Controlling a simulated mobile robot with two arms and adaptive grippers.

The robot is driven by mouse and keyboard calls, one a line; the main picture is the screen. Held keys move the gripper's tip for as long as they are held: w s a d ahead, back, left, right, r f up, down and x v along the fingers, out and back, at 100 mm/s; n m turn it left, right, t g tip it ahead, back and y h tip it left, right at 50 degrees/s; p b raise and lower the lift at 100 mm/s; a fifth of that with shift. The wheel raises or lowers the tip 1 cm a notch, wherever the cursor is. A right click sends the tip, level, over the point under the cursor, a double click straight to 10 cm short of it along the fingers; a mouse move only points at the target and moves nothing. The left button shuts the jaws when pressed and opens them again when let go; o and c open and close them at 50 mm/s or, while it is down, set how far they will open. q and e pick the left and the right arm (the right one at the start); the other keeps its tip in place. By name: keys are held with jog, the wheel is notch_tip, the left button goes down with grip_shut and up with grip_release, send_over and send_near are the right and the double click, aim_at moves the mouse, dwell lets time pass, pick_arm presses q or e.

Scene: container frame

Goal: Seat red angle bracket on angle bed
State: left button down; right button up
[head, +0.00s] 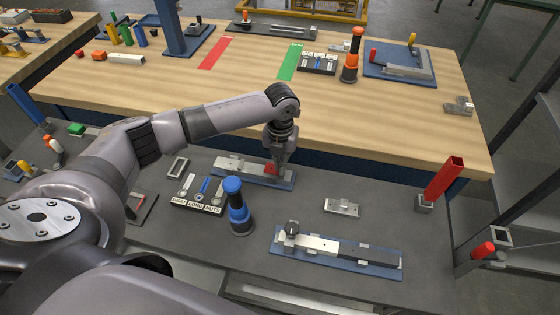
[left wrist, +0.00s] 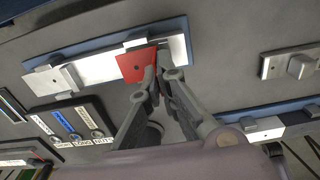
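The red angle bracket (head: 271,168) is at the silver bar on a blue base plate, the angle bed (head: 226,172), on the dark bench. It also shows in the left wrist view (left wrist: 133,66), lying over the silver bar. My left gripper (head: 279,160) points down at the bracket. In the left wrist view its fingertips (left wrist: 161,73) are close together at the bracket's right edge and appear shut on its upright part. The fingers hide part of that edge, so whether the bracket sits fully flat cannot be told. My right gripper is not in view.
A blue-topped bottle-like tool (head: 238,208) and a labelled tray (head: 198,196) stand in front of the bed. Another blue fixture (head: 366,262) lies front right, with a small silver block (head: 341,207) behind it. A red post (head: 444,180) stands at right. The wooden table rises behind.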

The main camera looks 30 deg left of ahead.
pick_arm(q)
jog(key=shift+p, duration=0.35)
dwell(0.7)
jog(key=shift+p, duration=0.35)
jog(key=shift+f+b, duration=0.45)
jog(key=shift+f, duration=0.45)
dwell(0.9)
jog(key=c, duration=1.7)
grip_release()
jog(key=shift+s, duration=0.1)
jog(key=shift+o, duration=0.3)
jog(key=o, duration=0.5)
jog(key=shift+r, duration=0.15)
